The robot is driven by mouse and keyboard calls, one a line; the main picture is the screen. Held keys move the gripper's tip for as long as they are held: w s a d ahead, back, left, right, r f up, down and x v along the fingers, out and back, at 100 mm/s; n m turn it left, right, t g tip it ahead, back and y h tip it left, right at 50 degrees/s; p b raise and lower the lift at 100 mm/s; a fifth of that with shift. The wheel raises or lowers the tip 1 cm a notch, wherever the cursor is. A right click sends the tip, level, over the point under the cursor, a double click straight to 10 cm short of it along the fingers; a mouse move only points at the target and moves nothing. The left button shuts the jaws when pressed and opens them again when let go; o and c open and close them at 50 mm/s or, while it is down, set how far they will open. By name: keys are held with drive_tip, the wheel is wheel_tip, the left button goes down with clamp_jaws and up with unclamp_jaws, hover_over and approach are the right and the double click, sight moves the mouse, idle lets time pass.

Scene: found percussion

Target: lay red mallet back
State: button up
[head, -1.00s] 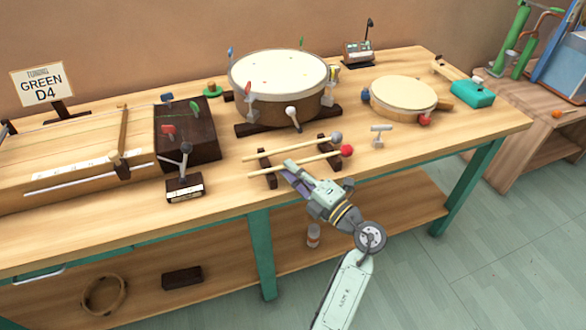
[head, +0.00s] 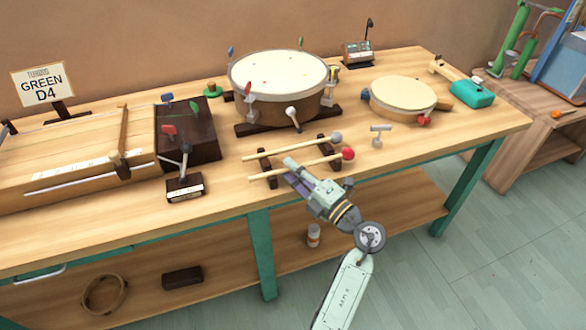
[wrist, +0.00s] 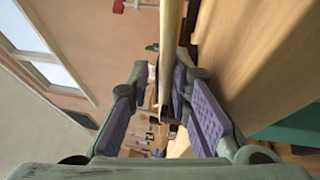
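The red mallet (head: 348,154) has a round red head at the right and a pale wooden stick running left. It lies across the near ends of two dark wooden rests (head: 264,155). Whether its stick touches them or is just above, I cannot tell. In the wrist view the pale stick (wrist: 170,45) passes between the purple finger pads of my gripper (wrist: 162,92). The mallet's head is out of the wrist view.
A grey-headed mallet (head: 337,138) lies on the rests just behind, roughly parallel. A big drum (head: 278,80) stands behind. A small metal stand (head: 378,136) is to the right, and a small dark stand (head: 185,188) is to the left. The table front is clear.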

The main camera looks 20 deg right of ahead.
drive_tip(key=v, duration=1.2)
